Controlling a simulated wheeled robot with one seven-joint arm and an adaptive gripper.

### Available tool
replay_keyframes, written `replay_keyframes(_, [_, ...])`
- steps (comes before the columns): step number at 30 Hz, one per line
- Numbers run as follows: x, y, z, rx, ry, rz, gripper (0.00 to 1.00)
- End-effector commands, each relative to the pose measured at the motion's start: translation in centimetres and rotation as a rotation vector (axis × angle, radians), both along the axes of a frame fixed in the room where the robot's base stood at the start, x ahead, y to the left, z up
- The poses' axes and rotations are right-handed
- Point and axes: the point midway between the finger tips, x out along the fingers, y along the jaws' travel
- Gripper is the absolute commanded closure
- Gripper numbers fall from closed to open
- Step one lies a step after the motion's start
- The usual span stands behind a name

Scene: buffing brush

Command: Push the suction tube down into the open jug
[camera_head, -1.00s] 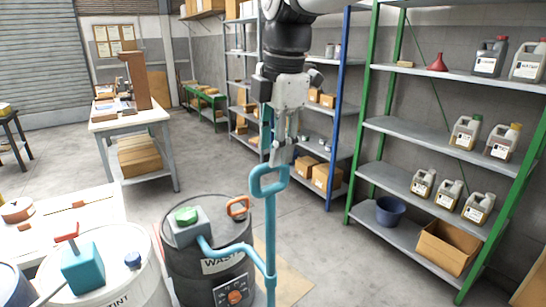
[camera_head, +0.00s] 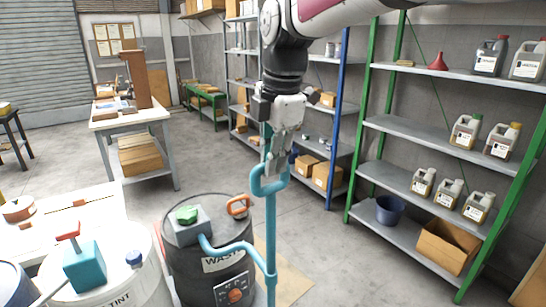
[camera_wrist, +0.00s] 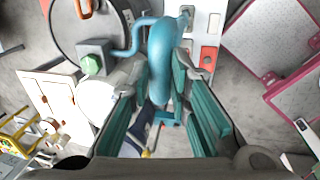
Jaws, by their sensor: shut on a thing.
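The suction tube (camera_head: 270,235) is a teal upright pipe with a loop handle at its top, in front of the dark waste drum in the head view. A teal side hose bends from it toward the drum's lid. My gripper (camera_head: 273,165) is at the loop handle, shut on it from above. In the wrist view the teal handle (camera_wrist: 163,62) lies between my gripper's teal-padded fingers (camera_wrist: 168,112). The tube's lower end runs out of the head view's bottom edge. I cannot make out the open jug at the tube's foot in either view.
The dark waste drum (camera_head: 181,262) with a green-capped grey box and an orange ring stands just left of the tube. A white drum (camera_head: 140,285) is further left. Green-post shelves (camera_head: 385,170) with several jugs are at right.

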Motion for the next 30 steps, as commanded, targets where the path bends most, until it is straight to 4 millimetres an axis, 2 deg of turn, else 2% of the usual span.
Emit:
replay_keyframes(5, [0.1,0.0,-1.3,0.0,0.002,0.0,1.0])
replay_keyframes(8, [0.1,0.0,-3.0,-0.002,0.004,0.001,1.0])
replay_keyframes(11, [0.2,0.0,-5.5,-0.001,0.005,0.001,1.0])
replay_keyframes(21, [0.1,0.0,-15.9,-0.002,0.006,0.001,1.0])
replay_keyframes(27, [0.1,0.0,-20.6,-0.001,0.005,0.002,1.0])
replay_keyframes(30, [0.0,0.0,-22.2,-0.002,0.004,0.002,1.0])
